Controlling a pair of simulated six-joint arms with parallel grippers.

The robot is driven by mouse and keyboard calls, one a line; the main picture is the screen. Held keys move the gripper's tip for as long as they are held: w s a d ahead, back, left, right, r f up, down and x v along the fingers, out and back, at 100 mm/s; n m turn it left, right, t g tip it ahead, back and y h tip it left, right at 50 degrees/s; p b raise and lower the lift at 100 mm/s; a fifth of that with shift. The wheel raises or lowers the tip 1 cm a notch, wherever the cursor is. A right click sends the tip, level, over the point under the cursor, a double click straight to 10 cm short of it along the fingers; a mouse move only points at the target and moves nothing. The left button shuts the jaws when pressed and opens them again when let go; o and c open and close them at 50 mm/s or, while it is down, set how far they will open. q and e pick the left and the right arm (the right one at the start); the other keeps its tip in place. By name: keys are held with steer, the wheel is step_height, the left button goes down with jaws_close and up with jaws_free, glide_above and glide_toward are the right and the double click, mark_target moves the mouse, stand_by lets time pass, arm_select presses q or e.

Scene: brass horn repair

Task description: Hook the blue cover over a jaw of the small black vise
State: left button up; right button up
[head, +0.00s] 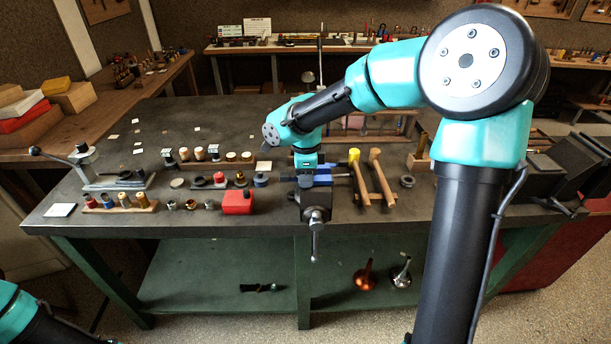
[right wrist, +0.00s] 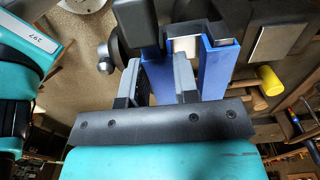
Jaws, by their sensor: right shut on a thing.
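The small black vise (head: 316,214) is fixed at the bench's front edge, its handle hanging down. The blue cover (head: 322,180) is at the top of the vise, partly hidden behind my right gripper (head: 307,178). In the right wrist view, my right gripper (right wrist: 157,85) is shut on part of the blue cover (right wrist: 220,72), with blue between its fingers and more beyond the right finger. A dark vise block (right wrist: 144,22) and a pale metal face lie close to the cover. I cannot tell whether the cover touches or sits over a jaw. My left gripper is out of view.
Two mallets (head: 377,172), one yellow-headed, lie just right of the vise. A red box (head: 238,201) and rows of small parts stand to its left. A ring (head: 407,181) lies farther right.

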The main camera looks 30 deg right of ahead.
steer(key=o, duration=1)
step_height(320, 180, up, 17)
steer(key=shift+r, duration=0.2)
steer(key=shift+f, duration=0.1)
stand_by(1.0)
step_height(320, 180, down, 15)
steer(key=shift+f, duration=0.15)
stand_by(0.6)
